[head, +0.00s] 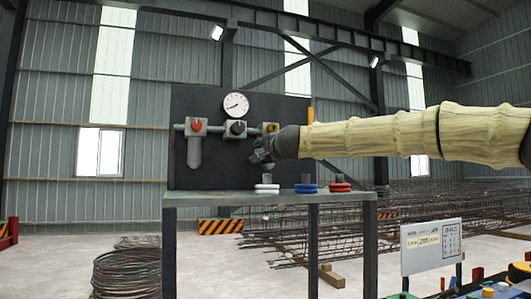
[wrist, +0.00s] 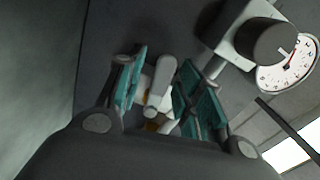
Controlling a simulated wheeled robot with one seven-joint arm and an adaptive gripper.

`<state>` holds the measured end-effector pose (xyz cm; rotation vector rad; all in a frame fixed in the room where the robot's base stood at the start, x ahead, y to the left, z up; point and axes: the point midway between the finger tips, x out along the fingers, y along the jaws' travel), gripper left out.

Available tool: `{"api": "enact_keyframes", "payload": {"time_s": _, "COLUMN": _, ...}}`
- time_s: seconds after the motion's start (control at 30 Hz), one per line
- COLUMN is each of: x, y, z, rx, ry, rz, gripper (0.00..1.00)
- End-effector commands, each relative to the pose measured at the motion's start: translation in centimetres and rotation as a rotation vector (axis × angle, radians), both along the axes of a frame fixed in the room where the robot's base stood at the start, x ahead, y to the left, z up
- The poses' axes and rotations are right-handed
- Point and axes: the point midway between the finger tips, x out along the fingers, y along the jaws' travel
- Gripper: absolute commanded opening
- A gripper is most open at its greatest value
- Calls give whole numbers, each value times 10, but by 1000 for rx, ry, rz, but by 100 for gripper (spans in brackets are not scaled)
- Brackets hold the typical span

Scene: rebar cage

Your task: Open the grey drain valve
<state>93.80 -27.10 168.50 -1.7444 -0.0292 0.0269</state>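In the wrist view a light grey lever-like part (wrist: 158,85), which looks like the grey drain valve's handle, stands between the teal finger pads of my gripper (wrist: 160,98). The pads are apart. A gap shows on the lever's left; whether the right pad touches it is unclear. In the head view my gripper (head: 261,156) is at the right part of the dark panel (head: 215,105), just below a yellow-fronted fitting (head: 270,128). The grey handle cannot be made out there.
The panel also carries a round gauge (head: 236,105), a red knob (head: 197,125) and a black knob (head: 238,128). White (head: 267,189), blue (head: 306,188) and red (head: 340,187) ringed pieces stand on the bench (head: 220,197) below my gripper. A sign (head: 431,246) stands at lower right.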

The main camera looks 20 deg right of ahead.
Motion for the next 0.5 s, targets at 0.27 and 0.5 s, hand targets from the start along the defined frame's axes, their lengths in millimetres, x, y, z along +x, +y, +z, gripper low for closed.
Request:
{"api": "enact_keyframes", "payload": {"time_s": 0.27, "x": -1, "y": -1, "z": 1, "rx": 0, "ry": 0, "rz": -1, "gripper": 0}}
{"api": "enact_keyframes", "payload": {"time_s": 0.5, "x": -1, "y": -3, "z": 1, "rx": -22, "ry": -1, "rz": -4, "gripper": 0}}
